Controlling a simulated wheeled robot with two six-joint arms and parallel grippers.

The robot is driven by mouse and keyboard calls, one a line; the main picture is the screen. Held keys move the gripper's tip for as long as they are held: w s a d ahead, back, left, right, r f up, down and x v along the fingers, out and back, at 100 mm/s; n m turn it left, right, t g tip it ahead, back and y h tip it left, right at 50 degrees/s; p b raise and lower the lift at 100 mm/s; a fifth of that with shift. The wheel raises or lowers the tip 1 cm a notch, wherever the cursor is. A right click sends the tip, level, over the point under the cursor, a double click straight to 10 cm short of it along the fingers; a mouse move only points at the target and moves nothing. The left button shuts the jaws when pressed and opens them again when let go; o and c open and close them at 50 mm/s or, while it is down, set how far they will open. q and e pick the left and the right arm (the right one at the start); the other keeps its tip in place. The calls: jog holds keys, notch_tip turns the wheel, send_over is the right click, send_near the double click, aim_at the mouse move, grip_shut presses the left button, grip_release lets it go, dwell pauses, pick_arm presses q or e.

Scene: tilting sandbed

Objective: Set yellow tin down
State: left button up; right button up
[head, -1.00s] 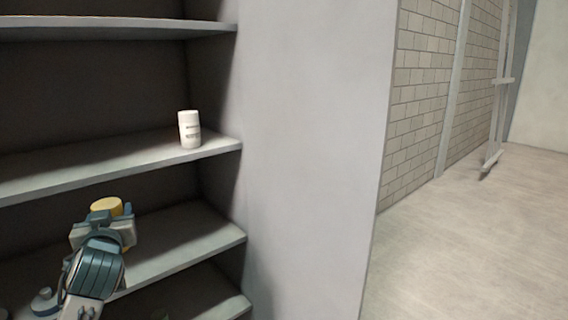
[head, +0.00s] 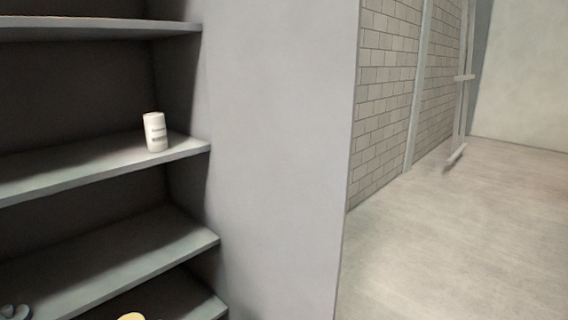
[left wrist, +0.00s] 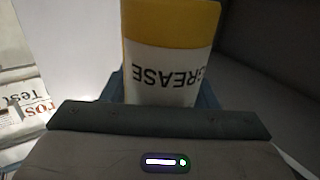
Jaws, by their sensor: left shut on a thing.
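The yellow tin (left wrist: 170,50) has a yellow band and a white label reading GREASE, upside down in the left wrist view. My left gripper (left wrist: 165,92) is shut on it, with a blue finger on each side. In the head view only a yellow bit of the tin (head: 131,316) shows at the bottom edge, in front of the lower shelves. The rest of it and the left gripper are out of that view. The tin's base is hidden, so I cannot tell whether it touches anything. My right gripper is in neither view.
Printed boxes or papers (left wrist: 22,105) show left in the wrist view.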

pick_arm(q)
jog(key=shift+d+n+y, duration=0.9)
jog(key=shift+d+y, duration=0.5)
jog(key=shift+d, duration=2.85)
jog(key=s+f, duration=0.5)
jog(key=f, duration=0.1)
jog(key=shift+f, duration=0.15)
jog(key=shift+w, duration=0.2)
